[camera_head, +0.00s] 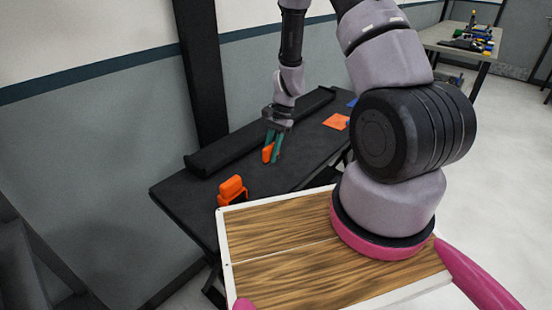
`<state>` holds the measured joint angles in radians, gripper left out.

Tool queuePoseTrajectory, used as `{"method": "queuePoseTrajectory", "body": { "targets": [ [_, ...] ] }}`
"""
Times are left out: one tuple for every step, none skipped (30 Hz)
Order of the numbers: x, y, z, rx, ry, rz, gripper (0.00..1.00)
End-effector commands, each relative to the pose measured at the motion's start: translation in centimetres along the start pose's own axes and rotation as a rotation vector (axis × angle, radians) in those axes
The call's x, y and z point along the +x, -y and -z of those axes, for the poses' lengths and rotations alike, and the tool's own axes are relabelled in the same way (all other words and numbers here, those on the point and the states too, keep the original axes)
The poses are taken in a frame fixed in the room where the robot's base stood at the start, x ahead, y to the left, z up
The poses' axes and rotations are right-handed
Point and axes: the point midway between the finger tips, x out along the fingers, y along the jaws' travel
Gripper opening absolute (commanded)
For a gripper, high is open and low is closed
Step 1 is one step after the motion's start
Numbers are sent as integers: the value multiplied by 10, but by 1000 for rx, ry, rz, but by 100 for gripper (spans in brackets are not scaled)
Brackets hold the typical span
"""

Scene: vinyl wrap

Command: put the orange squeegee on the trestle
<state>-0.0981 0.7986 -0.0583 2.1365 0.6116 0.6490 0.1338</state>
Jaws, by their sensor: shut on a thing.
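My gripper (273,145) has teal fingers and points down over the black trestle table (190,196). It is shut on a small orange piece, which looks like the orange squeegee (267,153). The fingers partly cover the squeegee. It is close to the tabletop, but I cannot tell whether it touches. The trestle's top runs along the wall, and my arm hides part of its right end.
An orange block-like object (232,190) stands near the trestle's front left. A flat orange piece (337,121) lies toward the right end, beside something blue (352,102). A long black bar (262,133) lies along the back. Another table (462,45) with clutter stands far right.

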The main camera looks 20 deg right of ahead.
Motion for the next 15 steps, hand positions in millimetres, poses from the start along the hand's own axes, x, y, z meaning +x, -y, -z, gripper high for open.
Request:
{"method": "queuePoseTrajectory", "body": {
  "targets": [
    [4, 0, 2, 1, 1, 0, 0],
    [6, 0, 3, 1, 1, 0, 0],
    [8, 0, 4, 0, 1, -1, 0],
    [10, 0, 4, -1, 1, -1, 0],
    [12, 0, 6, -1, 1, -1, 0],
    [16, 0, 7, -1, 1, -1, 0],
    [21, 0, 8, 0, 2, -1, 0],
    [25, -1, 10, 0, 3, -2, 0],
    [31, 0, 13, -1, 2, -2, 0],
    [36, 0, 15, -1, 2, -2, 0],
    [39, 0, 16, -1, 2, -1, 0],
    [43, 0, 18, -1, 2, -1, 0],
    [45, 0, 19, -2, 1, -1, 0],
    [46, 0, 19, -2, 0, -1, 0],
    [46, 0, 20, -3, 0, 0, 0]
  ]
}}
